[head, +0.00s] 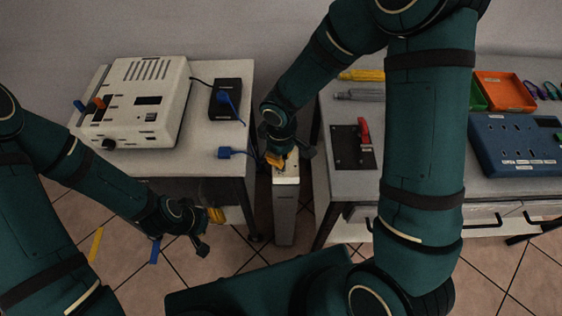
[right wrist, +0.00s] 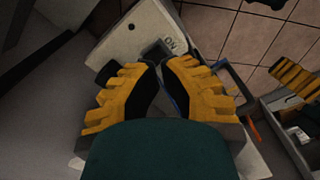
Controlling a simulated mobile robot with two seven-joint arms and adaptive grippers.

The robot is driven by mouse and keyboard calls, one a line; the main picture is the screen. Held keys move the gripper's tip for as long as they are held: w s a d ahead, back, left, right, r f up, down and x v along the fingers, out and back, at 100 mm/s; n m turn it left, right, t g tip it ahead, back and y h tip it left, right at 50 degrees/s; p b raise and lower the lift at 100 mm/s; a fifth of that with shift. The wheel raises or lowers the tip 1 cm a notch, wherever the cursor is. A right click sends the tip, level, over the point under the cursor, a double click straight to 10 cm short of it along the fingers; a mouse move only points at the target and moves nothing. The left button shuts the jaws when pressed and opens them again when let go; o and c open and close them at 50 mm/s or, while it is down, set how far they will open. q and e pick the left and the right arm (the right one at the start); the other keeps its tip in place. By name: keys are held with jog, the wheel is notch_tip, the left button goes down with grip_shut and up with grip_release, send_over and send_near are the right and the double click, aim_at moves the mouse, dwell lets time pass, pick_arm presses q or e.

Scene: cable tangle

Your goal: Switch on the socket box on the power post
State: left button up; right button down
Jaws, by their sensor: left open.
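The power post (head: 284,212) is a narrow pale column between the two tables. The socket box (right wrist: 130,35) on its top is pale, with a dark switch beside an "ON" label in the right wrist view. My right gripper (head: 279,158) is over the post top and hides much of it in the head view. In the right wrist view its yellow fingers (right wrist: 161,66) have their tips close together at the dark switch, with no object seen between the tips. I cannot tell whether they touch it. My left gripper (head: 212,222) is open and empty, low beside the left table.
The left table holds a white device (head: 135,105) and a black box (head: 226,98). A blue plug (head: 225,153) lies near its right edge. The right table holds a red-handled switch (head: 363,131), an orange bin (head: 503,91) and a blue panel (head: 515,145). The gaps beside the post are narrow.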

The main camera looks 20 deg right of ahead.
jog(key=shift+f+b, duration=0.65)
jog(key=shift+f, duration=0.6)
dwell(0.8)
jog(key=shift+f, duration=0.5)
jog(key=shift+r, duration=0.1)
dwell(0.4)
jog(key=shift+r+p, duration=2.6)
jog(key=shift+r, duration=0.85)
